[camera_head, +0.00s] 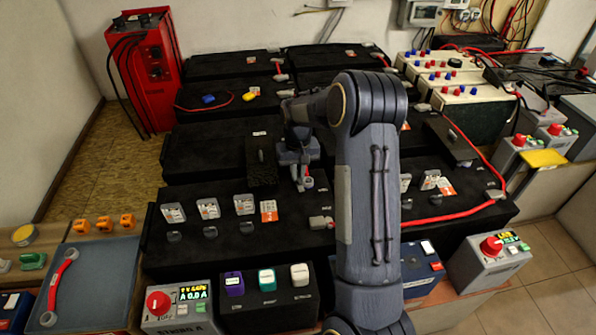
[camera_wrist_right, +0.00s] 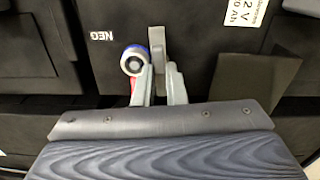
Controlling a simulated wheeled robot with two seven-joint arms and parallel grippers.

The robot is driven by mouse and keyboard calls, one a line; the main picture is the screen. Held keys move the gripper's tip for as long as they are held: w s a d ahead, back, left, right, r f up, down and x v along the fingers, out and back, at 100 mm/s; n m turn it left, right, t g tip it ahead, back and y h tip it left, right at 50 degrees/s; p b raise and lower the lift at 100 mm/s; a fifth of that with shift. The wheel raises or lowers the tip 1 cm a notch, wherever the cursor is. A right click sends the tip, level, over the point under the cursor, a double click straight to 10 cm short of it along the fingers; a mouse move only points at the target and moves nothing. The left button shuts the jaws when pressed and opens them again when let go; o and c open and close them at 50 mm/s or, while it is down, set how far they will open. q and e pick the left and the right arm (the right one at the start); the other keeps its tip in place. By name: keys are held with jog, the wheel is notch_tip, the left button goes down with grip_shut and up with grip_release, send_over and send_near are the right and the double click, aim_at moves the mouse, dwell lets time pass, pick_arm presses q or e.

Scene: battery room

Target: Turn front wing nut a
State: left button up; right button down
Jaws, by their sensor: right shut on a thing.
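My right gripper (camera_head: 306,184) reaches down over the black battery bank, at the front edge of the middle row. In the right wrist view its two grey fingers (camera_wrist_right: 158,82) are close together, shut on a narrow grey upright piece (camera_wrist_right: 157,42) that looks like the wing nut. A round grey ring (camera_wrist_right: 133,60) with blue and red at its rim sits just left of it, partly behind the left finger. In the head view the fingers and my arm hide most of the nut. My left gripper is not in view.
Black batteries (camera_head: 205,153) fill the middle. A red cable (camera_head: 450,216) runs at the right. A red cabinet (camera_head: 147,70) stands back left. Meters and coloured blocks line the front.

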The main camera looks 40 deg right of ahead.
aim_at(298, 176)
jog(key=shift+m, duration=0.5)
jog(key=c, duration=1.5)
grip_release()
jog(key=shift+r, duration=0.1)
notch_tip(298, 176, up, 7)
jog(key=shift+r+p, duration=0.2)
jog(key=shift+p, duration=0.15)
jog(key=shift+r, duration=0.15)
